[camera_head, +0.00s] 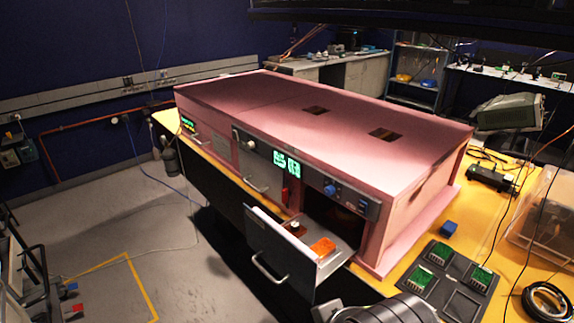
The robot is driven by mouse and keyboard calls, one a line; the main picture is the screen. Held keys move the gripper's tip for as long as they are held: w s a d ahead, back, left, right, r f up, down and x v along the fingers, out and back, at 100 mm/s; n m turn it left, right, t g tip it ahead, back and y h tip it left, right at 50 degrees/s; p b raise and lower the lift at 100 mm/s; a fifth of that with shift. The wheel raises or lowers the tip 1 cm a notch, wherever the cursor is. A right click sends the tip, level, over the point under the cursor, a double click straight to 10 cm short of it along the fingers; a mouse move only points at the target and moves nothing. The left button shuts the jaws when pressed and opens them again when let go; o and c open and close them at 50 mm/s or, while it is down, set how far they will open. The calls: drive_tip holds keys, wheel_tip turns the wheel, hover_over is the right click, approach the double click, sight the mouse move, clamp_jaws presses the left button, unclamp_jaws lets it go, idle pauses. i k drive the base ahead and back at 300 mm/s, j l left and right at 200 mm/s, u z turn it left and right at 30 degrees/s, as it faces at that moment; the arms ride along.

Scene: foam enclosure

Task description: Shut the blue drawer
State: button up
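A pink enclosure (225,97) stands on a yellow table. No drawer looks clearly blue; a blue knob (330,190) sits on the panel above the open drawer. Inside lie an orange block (323,246) and a small dark red piece with a white top (296,229). Two other fronts with handles, in the middle (256,182) and at the left (192,133), look shut. A dark rounded part of my arm shows at the bottom edge; my gripper's fingers are out of view.
A clear bin (546,215) and a black cable coil (548,302) lie farther right. Grey floor (180,270) is open in front of the drawer.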

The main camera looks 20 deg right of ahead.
sight(286, 252)
drive_tip(key=j+u, duration=0.15)
drive_tip(key=u, duration=0.25)
drive_tip(key=i+j+u, duration=0.1)
drive_tip(key=u, duration=0.3)
drive_tip(key=i+j+u, duration=0.1)
drive_tip(key=u, duration=0.25)
drive_tip(key=i+j+u, duration=0.1)
drive_tip(key=u, duration=0.3)
